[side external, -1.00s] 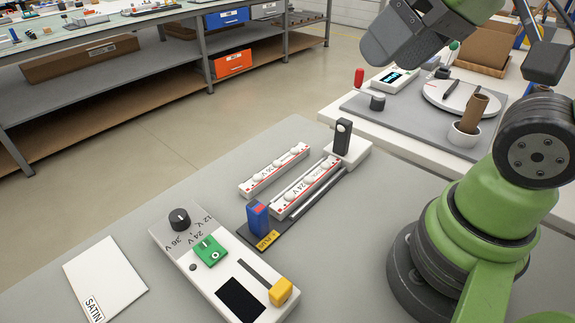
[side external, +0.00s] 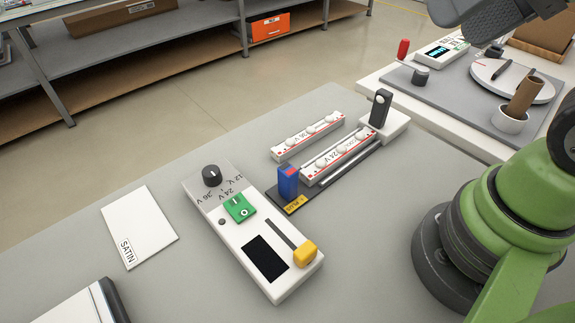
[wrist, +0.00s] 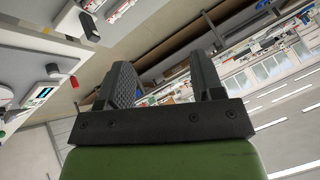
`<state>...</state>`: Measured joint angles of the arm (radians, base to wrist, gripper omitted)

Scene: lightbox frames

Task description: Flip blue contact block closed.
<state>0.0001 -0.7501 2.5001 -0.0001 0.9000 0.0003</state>
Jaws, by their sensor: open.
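The blue contact block (side external: 287,182) stands upright at the near left end of a dark rail, beside a yellow label (side external: 296,205). Two white strips with round lamps lie beyond it, the far strip (side external: 308,136) and the near strip marked 24 V (side external: 338,156). Part of my gripper (side external: 490,12) shows at the top right edge of the side view, high and far from the block. In the wrist view my gripper (wrist: 165,85) has its two dark fingers apart with nothing between them. The block cannot be made out in the wrist view.
A white control box with a black knob (side external: 212,175), green switch (side external: 240,208) and yellow slider (side external: 305,252) lies in front. A SATIN card (side external: 139,226) lies left. A black upright piece (side external: 380,108) stands at the rail's far end. A second bench (side external: 460,118) holds a cup and plate.

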